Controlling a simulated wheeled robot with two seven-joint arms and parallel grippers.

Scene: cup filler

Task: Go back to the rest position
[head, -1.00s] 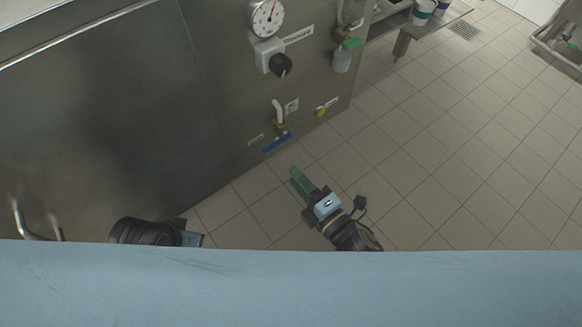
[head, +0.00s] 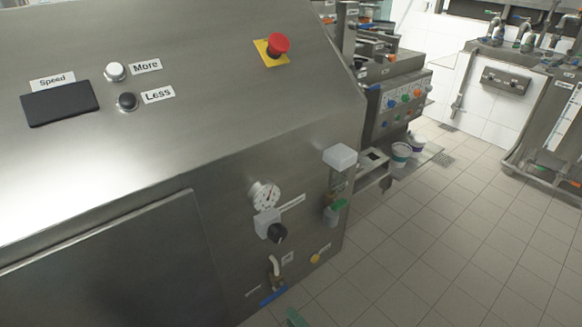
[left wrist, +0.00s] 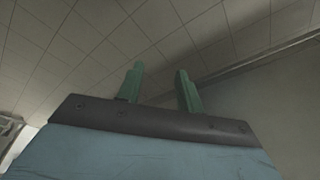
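My right gripper (head: 296,318) shows only as a green fingertip at the bottom edge of the head view, low in front of the steel machine. Whether it is open or shut is hidden. My left gripper (left wrist: 160,82) shows in the left wrist view with its two green fingers apart and nothing between them. The left gripper is out of the head view.
Cups (head: 401,153) stand on a low shelf behind. Tiled floor (head: 430,250) is clear at right.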

